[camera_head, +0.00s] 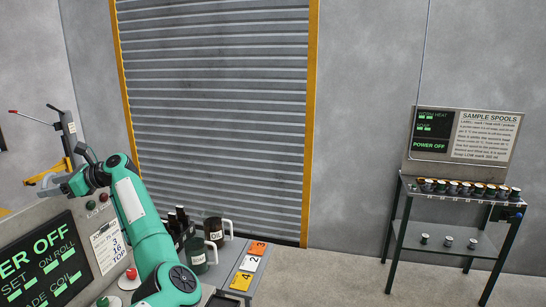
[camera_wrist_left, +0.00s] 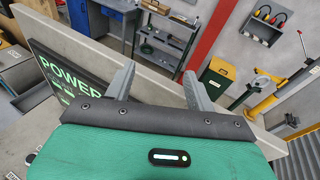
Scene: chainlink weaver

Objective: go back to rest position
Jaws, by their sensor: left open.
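My left gripper (camera_head: 72,172) shows at the left of the head view, at the end of my green arm. It is raised by the upper edge of a grey machine panel (camera_head: 42,213) whose dark screen reads "POWER OFF". In the left wrist view my left gripper (camera_wrist_left: 160,88) has its two grey fingers spread apart with nothing between them. The panel's screen (camera_wrist_left: 62,80) shows there at the left, below and beside the fingers. My right gripper is in neither view.
Mugs (camera_head: 213,232) and numbered tags (camera_head: 250,263) sit on the bench right of my arm. A sample spools stand (camera_head: 403,225) is at the right. A roller shutter (camera_head: 215,110) fills the back. Open floor (camera_head: 345,275) lies between.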

